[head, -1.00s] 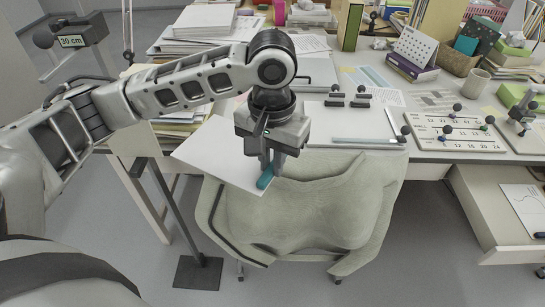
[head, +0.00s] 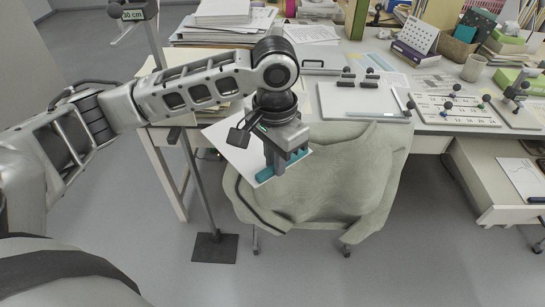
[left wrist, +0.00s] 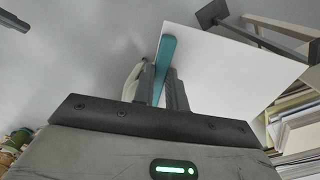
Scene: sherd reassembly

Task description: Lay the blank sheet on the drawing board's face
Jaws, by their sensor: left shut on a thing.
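My left gripper (head: 282,165) is shut on a teal strip (head: 266,174) along one edge of the blank white sheet (head: 232,150). The sheet hangs out over the floor in front of the desk, left of the grey-green draped chair. In the left wrist view, the teal strip (left wrist: 166,55) stands between the fingers and the sheet (left wrist: 225,68) spreads to the right. The drawing board (head: 345,104) is a pale flat board on the desk, right of and beyond the gripper, apart from the sheet. Dark clips sit at its upper edge. My right gripper is not in view.
The draped chair (head: 330,175) stands between me and the desk front. A post on a dark floor plate (head: 213,248) stands left of it, with a "30 cm" sign (head: 132,14). A number board (head: 455,110) lies right of the drawing board. An open drawer (head: 505,190) juts out right.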

